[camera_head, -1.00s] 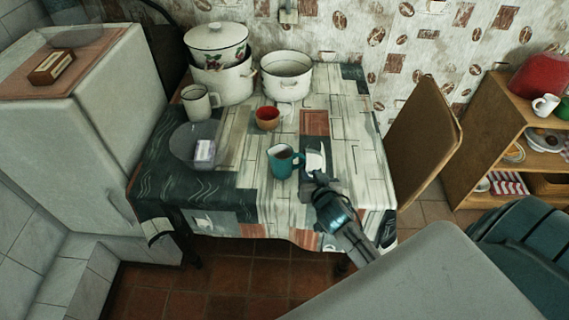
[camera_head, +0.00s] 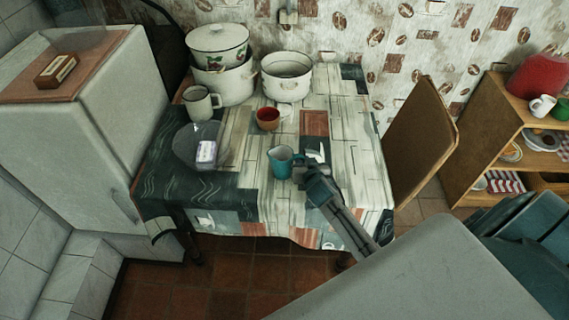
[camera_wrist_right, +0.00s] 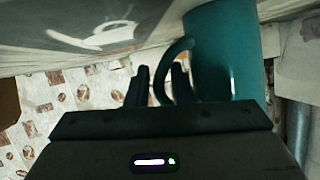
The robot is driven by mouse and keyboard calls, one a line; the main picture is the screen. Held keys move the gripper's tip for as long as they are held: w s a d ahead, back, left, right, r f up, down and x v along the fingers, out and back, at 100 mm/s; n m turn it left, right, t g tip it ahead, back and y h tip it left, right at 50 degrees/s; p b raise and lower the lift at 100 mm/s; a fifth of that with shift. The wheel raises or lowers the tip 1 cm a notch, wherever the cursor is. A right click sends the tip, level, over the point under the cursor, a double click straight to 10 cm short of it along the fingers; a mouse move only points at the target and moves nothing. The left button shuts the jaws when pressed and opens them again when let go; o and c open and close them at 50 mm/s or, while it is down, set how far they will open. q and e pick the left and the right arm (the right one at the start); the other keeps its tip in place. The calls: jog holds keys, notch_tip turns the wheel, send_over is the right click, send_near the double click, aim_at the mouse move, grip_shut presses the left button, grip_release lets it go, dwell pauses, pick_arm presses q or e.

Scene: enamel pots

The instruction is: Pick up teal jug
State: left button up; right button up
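The teal jug (camera_head: 281,163) stands upright near the front of the table, with its handle side toward my right gripper. My right gripper (camera_head: 303,172) comes in low from the right, close beside the jug. In the right wrist view the teal jug (camera_wrist_right: 225,50) fills the upper right. Its curved handle reaches in between the two dark fingers of my right gripper (camera_wrist_right: 162,82). The fingers are apart, with a narrow gap around the handle. My left gripper is not in view.
A red bowl (camera_head: 267,118) stands behind the jug. A clear round dish (camera_head: 187,150) with a white box (camera_head: 206,152) is to its left. A white mug (camera_head: 199,103) and enamel pots (camera_head: 286,78) stand farther back. A chair (camera_head: 420,130) is at the table's right.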

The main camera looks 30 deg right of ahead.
jog(key=shift+c, duration=0.2)
grip_shut()
